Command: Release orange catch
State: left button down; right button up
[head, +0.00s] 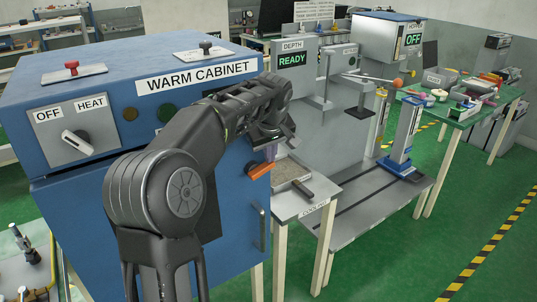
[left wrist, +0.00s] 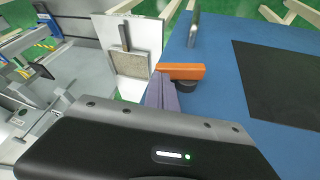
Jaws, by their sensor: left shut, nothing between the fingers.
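The orange catch (head: 259,171) is a short bar at the right edge of the front of the blue warm cabinet (head: 236,210). In the left wrist view the catch (left wrist: 183,71) lies across the picture beside a dark round knob (left wrist: 187,86). My left gripper (head: 270,152) is at the cabinet's right front edge, just above the catch in the head view. Its fingers (left wrist: 162,90) are shut and empty, with tips close to the catch's end; I cannot tell whether they touch it. My right gripper is in neither view.
A small white table (head: 306,205) with a grainy tray stands right of the cabinet, and a grey depth stand (head: 344,145) beyond it. A vertical door handle (head: 262,228) is below the catch. Green floor (head: 440,240) is open at the right.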

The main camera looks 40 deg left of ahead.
aim_at(266, 167)
pick_arm(q)
jog(key=shift+r, duration=0.1)
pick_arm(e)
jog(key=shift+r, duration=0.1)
pick_arm(q)
jog(key=shift+r+p, duration=0.65)
jog(key=shift+r, duration=0.1)
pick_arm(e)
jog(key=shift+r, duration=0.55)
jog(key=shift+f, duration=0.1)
